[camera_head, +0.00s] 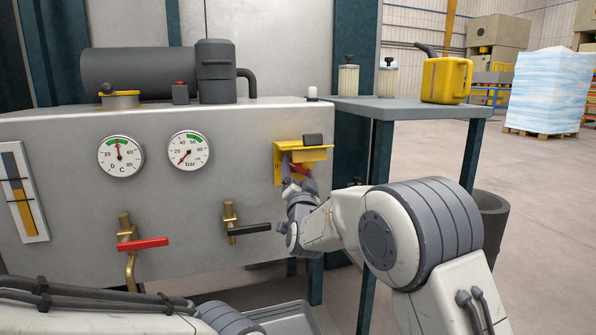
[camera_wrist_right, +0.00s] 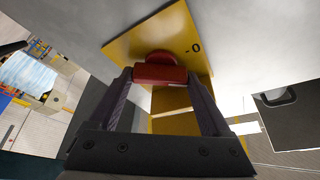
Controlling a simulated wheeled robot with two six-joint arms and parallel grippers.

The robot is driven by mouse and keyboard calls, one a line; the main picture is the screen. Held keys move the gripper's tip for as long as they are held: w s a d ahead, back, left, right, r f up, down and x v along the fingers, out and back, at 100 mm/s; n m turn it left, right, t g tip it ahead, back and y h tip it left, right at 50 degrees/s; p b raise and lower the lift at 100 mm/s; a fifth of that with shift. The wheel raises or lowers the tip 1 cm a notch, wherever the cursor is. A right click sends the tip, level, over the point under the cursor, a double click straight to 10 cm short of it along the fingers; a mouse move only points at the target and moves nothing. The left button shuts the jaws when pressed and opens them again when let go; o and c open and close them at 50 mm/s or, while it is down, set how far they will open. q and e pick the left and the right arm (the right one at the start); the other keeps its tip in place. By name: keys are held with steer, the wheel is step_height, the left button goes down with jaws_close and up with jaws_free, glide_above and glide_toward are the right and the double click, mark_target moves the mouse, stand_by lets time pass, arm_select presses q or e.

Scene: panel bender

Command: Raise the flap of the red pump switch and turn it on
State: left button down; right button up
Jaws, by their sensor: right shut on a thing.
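The pump switch is a yellow plate (camera_head: 279,165) on the right of the grey tank front, with a red knob (camera_head: 299,169). Its yellow flap (camera_head: 312,154) stands out from the plate above the knob. My right gripper (camera_head: 300,178) reaches in under the flap and is shut on the knob. In the right wrist view the red knob (camera_wrist_right: 160,74) sits between the fingertips of the gripper (camera_wrist_right: 160,77), with a "0" mark (camera_wrist_right: 194,48) on the plate beside it. The flap (camera_wrist_right: 170,100) shows behind the fingers. My left gripper is out of view.
Below are a red-handled valve (camera_head: 143,243) and a black-handled valve (camera_head: 249,229). Two gauges (camera_head: 121,156) (camera_head: 188,150) are to the left. A side table (camera_head: 410,108) with a yellow can (camera_head: 446,80) stands to the right.

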steer(key=o, duration=1.2)
steer(key=shift+c, duration=0.2)
steer(key=shift+s, duration=0.1)
steer(key=p+v, duration=0.2)
steer(key=v, duration=0.8)
steer(key=shift+p, duration=0.3)
steer(key=shift+s+d+f, duration=0.1)
